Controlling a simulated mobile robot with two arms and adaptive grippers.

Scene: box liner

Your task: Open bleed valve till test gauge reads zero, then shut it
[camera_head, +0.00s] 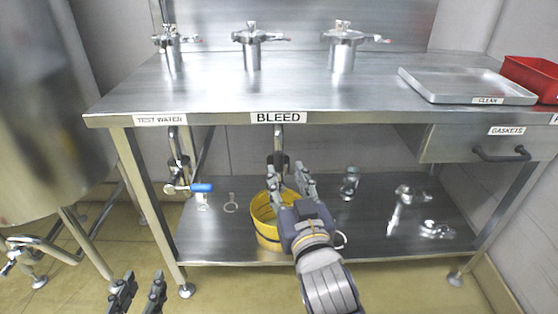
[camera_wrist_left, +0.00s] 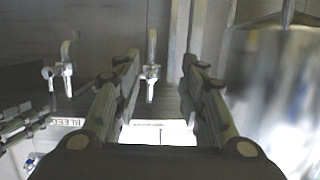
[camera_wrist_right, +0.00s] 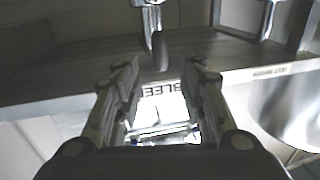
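The bleed line (camera_head: 278,140) comes down under the BLEED label (camera_head: 279,117), with a dark fitting at its lower end, just above my right gripper (camera_head: 290,180). The right gripper is open and empty, in front of the yellow bucket (camera_head: 268,235). In the right wrist view, a metal pipe with a dark cylindrical end (camera_wrist_right: 160,50) hangs beyond my open fingers (camera_wrist_right: 162,100), apart from them. I cannot make out the valve's position. No test gauge face is readable. My left gripper (camera_head: 138,291) is open and empty at the lower left, away from the bench.
A blue-handled valve (camera_head: 202,188) hangs under the TEST WATER label (camera_head: 159,120). The lower shelf (camera_head: 330,240) holds a glass jar (camera_head: 350,183) and metal fittings (camera_head: 400,205). A steel tank (camera_head: 45,110) stands left. A steel tray (camera_head: 465,83) and red bin (camera_head: 530,75) sit on top.

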